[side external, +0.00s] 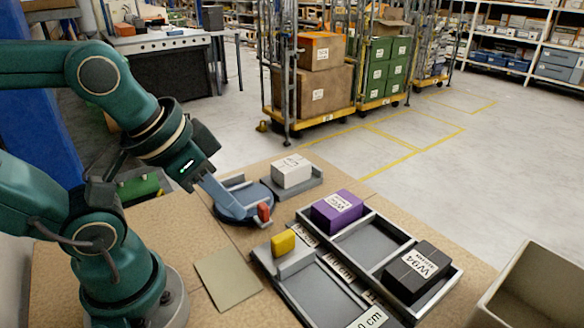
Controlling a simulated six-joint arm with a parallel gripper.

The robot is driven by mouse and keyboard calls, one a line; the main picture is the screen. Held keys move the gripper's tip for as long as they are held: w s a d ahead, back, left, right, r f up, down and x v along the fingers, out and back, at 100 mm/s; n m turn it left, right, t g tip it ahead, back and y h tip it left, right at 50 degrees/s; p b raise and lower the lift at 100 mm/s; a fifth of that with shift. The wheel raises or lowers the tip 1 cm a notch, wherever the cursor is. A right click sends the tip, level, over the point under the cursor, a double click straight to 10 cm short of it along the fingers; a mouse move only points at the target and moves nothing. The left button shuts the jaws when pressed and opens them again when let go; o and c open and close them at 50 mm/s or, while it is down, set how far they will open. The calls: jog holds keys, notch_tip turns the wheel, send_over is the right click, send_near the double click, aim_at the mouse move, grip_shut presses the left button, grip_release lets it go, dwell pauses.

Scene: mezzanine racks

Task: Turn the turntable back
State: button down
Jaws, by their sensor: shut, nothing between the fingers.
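The turntable (258,193) is a round blue-grey disc on the work table, left of the tray. A small red block (264,212) stands upright at its right front edge. My gripper (238,211) reaches down from the left, with its shut fingers over the left part of the disc. Nothing is held between the fingers. The fingers hide part of the disc, and I cannot tell whether they touch it.
A white box (292,171) sits on a grey pad behind the turntable. A divided tray (367,243) holds a purple box (337,210) and a black box (417,272). A yellow block (283,243) sits on a grey stand. A beige bin (535,290) is front right.

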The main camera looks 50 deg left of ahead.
jog(key=c, duration=0.9)
grip_release()
jog(key=o, duration=0.3)
jog(key=w+r, duration=0.1)
jog(key=w+m, duration=0.1)
jog(key=w, duration=0.1)
jog(key=shift+a+r, duration=0.35)
jog(key=shift+r, duration=0.05)
jog(key=g, duration=0.5)
send_over(263, 205)
jog(key=shift+n, duration=0.4)
jog(key=f, duration=0.9)
jog(key=shift+w+d+f, duration=0.15)
jog(key=shift+w, duration=0.05)
jog(key=shift+s+a+f+g, duration=0.2)
jog(key=shift+f+g, duration=0.1)
jog(key=shift+f, duration=2.6)
